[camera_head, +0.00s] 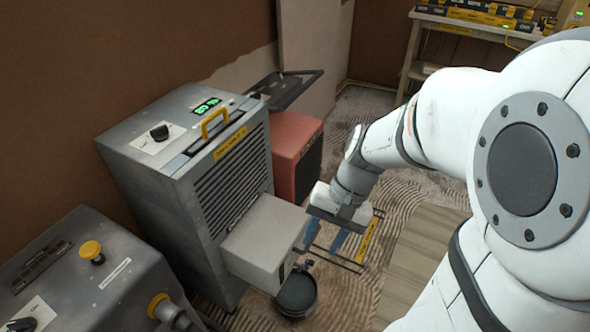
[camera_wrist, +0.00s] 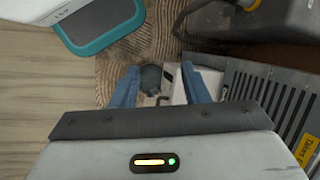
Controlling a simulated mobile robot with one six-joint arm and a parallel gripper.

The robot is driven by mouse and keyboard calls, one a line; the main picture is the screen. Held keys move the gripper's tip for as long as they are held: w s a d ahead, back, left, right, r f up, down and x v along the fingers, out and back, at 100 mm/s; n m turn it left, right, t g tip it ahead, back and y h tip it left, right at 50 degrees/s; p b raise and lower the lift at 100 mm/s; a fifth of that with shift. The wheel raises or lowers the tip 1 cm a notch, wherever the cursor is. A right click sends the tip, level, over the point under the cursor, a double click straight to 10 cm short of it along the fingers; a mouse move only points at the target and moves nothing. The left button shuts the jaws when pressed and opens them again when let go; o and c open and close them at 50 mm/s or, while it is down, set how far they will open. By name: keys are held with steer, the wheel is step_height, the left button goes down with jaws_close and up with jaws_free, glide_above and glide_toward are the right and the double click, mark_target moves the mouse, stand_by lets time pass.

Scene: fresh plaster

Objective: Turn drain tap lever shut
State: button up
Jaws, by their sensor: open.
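A grey dryer cabinet (camera_head: 205,160) stands against the brown wall, with a pale tank box (camera_head: 265,240) sticking out of its front. A small dark drain tap (camera_head: 304,265) shows at the box's front, above a dark bucket (camera_head: 297,293). My gripper (camera_head: 325,243), with blue fingers pointing down, is open and empty, just right of the box and above the tap. In the wrist view my gripper (camera_wrist: 160,68) has the bucket (camera_wrist: 151,76) and part of the tank box (camera_wrist: 205,84) beyond its fingers. The tap lever's angle is too small to tell.
A grey machine (camera_head: 90,270) with yellow knobs stands at the front left. A red-orange box (camera_head: 295,145) stands behind the cabinet. A workbench (camera_head: 470,30) is at the back right. A teal-rimmed object (camera_wrist: 98,25) shows in the wrist view.

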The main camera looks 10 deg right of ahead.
steer(key=w+f+m+g+y+b, duration=0.1)
steer(key=w+f+m+y+b, duration=0.15)
steer(key=f, duration=0.45)
steer(key=w+f+m+y+b, duration=0.1)
steer(key=f+m+y+b, duration=0.1)
steer(key=f+y+b, duration=0.3)
steer(key=m+t+y+b, duration=0.3)
steer(key=m+t+b, duration=1)
steer(key=m+b, duration=0.3)
glide_toward(311, 261)
steer(key=w+a+f+p, duration=0.1)
steer(key=a, duration=0.1)
steer(key=shift+m, duration=0.25)
steer(key=b+x, duration=0.1)
steer(key=x, duration=0.6)
steer(key=shift+w+b, duration=0.1)
steer(key=shift+b, duration=0.25)
steer(key=shift+w+a, duration=0.2)
steer(key=shift+a, duration=0.05)
steer(key=shift+c, duration=0.4)
